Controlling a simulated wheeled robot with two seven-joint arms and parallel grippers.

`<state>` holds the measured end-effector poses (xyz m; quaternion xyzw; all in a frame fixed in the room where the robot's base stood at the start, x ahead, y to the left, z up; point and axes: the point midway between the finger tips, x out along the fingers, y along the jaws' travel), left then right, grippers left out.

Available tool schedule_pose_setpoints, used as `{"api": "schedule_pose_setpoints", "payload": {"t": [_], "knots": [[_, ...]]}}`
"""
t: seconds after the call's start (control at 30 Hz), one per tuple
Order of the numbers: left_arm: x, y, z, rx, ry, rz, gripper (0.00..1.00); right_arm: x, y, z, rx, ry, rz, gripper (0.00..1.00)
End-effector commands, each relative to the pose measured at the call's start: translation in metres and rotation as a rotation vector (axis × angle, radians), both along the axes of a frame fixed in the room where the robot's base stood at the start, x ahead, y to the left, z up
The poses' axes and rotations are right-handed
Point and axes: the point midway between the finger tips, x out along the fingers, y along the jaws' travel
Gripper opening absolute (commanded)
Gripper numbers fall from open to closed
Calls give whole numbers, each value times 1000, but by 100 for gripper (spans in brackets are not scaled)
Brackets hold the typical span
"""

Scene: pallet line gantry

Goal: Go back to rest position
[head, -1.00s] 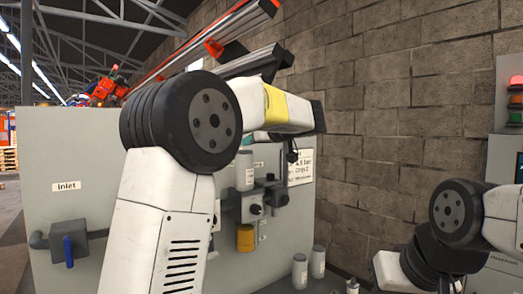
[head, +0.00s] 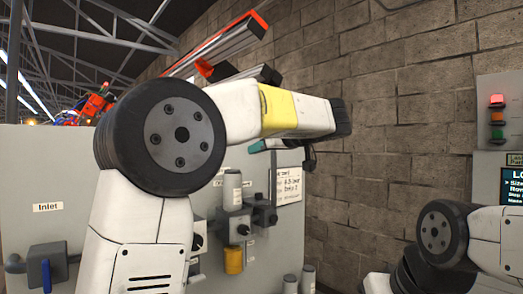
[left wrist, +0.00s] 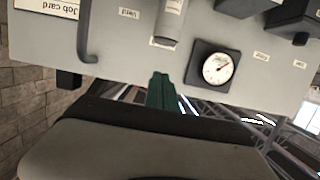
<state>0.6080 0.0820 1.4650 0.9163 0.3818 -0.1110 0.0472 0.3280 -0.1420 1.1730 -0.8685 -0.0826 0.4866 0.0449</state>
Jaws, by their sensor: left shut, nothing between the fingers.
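My left arm rises from the bottom of the head view and bends right, in front of a grey panel (head: 60,165). The teal fingers of my left gripper (head: 262,146) show small below the forearm, partly hidden by it. In the left wrist view the green fingers (left wrist: 162,92) are together, with nothing between them. They point toward the panel, which appears upside down there with a round gauge (left wrist: 216,68). Part of my right arm shows at the lower right of the head view; its gripper is out of view.
The panel carries a blue-handled inlet valve (head: 46,268), a grey cylinder (head: 232,190), a yellow cup (head: 233,260) and a job card (head: 288,183). A block wall (head: 390,150) stands behind. A signal light (head: 497,116) and a screen (head: 514,186) are at right.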

Motion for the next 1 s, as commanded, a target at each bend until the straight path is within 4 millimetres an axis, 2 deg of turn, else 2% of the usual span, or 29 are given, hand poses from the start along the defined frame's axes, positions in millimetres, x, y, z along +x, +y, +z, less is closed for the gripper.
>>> {"api": "schedule_pose_setpoints", "payload": {"t": [0.5,0.57,0.63,0.77,0.87,0.9,0.97,1.0], "knots": [[0,1,0,0,1,0,0,0,0,0,0,0,0,0],[-1,4,-3,-2,15,-2,0,0,0,0,0,0,0,0],[-5,17,-13,-9,70,-13,0,0,0,0,0,0,0,0],[-28,60,-61,-50,296,-85,0,0,0,0,0,0,0,0],[-69,92,-115,-115,517,-209,0,0,0,0,0,0,0,0],[-89,100,-137,-148,593,-272,0,0,0,0,0,0,0,0],[-121,106,-167,-197,684,-371,0,0,0,0,0,0,0,0],[-142,107,-186,-231,729,-439,0,0,0,0,0,0,0,0]]}}
